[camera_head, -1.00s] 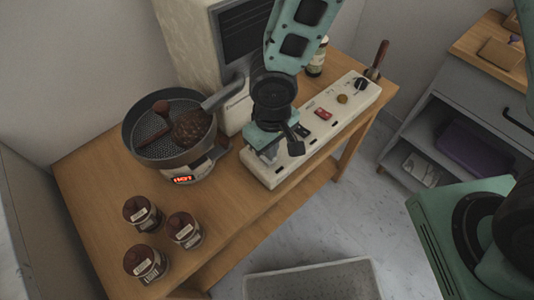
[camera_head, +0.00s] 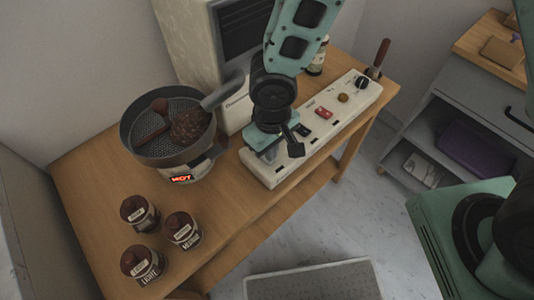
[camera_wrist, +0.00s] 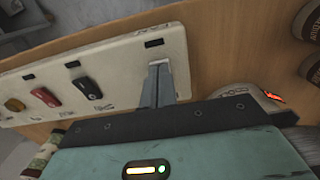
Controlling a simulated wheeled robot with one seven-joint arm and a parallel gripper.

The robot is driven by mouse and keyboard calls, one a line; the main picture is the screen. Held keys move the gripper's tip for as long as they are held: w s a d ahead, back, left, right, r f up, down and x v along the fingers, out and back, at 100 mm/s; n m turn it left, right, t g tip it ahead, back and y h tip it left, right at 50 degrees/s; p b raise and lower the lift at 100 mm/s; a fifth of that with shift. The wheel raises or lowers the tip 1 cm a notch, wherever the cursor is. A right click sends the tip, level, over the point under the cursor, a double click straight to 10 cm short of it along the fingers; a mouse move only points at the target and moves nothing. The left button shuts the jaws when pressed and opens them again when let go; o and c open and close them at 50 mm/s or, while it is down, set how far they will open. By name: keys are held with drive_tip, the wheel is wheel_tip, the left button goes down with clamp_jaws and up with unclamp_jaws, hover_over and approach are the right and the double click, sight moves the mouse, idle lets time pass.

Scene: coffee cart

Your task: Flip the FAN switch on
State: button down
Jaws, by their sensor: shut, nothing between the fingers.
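The long white switch panel (camera_head: 335,125) lies on the wooden table; it also shows in the wrist view (camera_wrist: 115,62). The wrist view shows the black switch (camera_wrist: 87,88) and red switch (camera_wrist: 46,97) to the left of my fingers. My gripper (camera_wrist: 160,66) is shut and empty, over the panel's near end, beside the black switch. Contact cannot be judged.
A pan (camera_head: 138,117) of dark beans sits on a scale-like base with a lit red HOT display (camera_head: 181,179). Several brown-lidded jars (camera_head: 140,213) stand at the table's front left. A tall cream machine (camera_head: 190,40) stands behind the panel. A tray (camera_head: 310,283) is below.

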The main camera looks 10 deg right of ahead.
drive_tip(key=shift+f+b, duration=0.3)
drive_tip(key=shift+f, duration=0.05)
drive_tip(key=shift+r, duration=0.1)
drive_tip(key=shift+r+p, duration=2.85)
drive_tip(key=shift+r, duration=0.6)
drive_tip(key=s+d+r, duration=0.4)
drive_tip(key=s+r, duration=0.1)
drive_tip(key=r, duration=0.4)
drive_tip(key=s+d+r, duration=0.4)
drive_tip(key=s+r, duration=0.2)
drive_tip(key=r, duration=0.3)
drive_tip(key=shift+s+n+y, duration=0.15)
drive_tip(key=shift+n+y, duration=0.15)
drive_tip(key=shift+n, duration=0.1)
